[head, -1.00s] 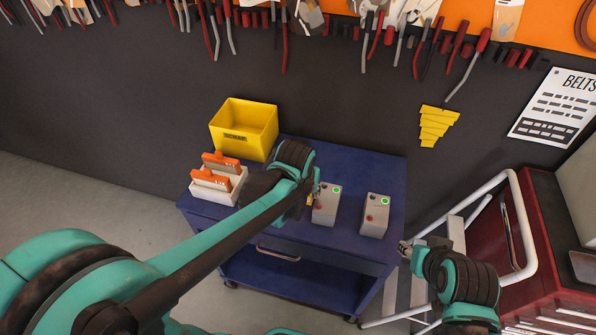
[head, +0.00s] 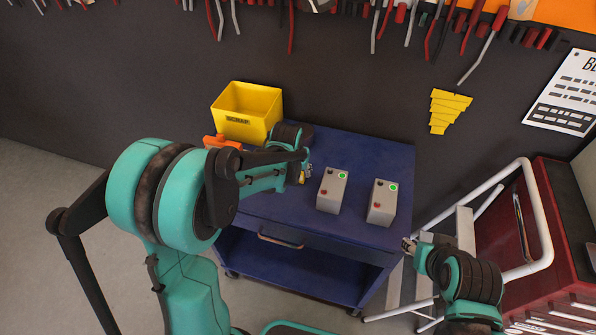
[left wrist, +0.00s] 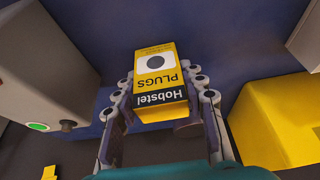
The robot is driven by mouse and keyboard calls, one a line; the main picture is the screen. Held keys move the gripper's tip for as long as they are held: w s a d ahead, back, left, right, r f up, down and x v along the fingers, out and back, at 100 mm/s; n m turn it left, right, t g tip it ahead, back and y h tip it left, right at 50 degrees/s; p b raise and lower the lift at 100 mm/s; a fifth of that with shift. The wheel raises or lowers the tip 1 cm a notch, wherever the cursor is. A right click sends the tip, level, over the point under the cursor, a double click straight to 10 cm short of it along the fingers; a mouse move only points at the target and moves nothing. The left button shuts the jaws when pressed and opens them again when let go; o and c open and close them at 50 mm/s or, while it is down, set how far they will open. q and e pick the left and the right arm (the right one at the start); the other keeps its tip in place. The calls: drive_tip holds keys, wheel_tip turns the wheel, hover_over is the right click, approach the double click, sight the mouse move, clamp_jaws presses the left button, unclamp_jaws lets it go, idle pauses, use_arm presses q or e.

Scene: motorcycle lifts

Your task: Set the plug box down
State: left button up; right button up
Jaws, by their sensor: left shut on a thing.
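The plug box (left wrist: 160,80) is a small yellow, black and white carton marked "Hobstel PLUGS". My left gripper (left wrist: 160,100) is shut on it, with a finger along each side. In the head view only a small yellow bit of the box (head: 303,177) shows at my left gripper (head: 304,168), over the blue cart top (head: 285,205), left of two grey boxes. Whether the box touches the cart top, I cannot tell. My right gripper (head: 408,245) is beside the cart's right edge, and its fingers are too small to read.
Two grey boxes with green lights, one left (head: 332,190) and one right (head: 382,203), stand on the cart. A yellow scrap bin (head: 246,112) is at the back left. An orange-handled item (head: 222,142) is partly hidden by my left arm. A white rail (head: 540,215) stands right.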

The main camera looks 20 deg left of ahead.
use_arm(q)
drive_tip(key=shift+r, duration=0.1)
drive_tip(key=o, duration=1.3)
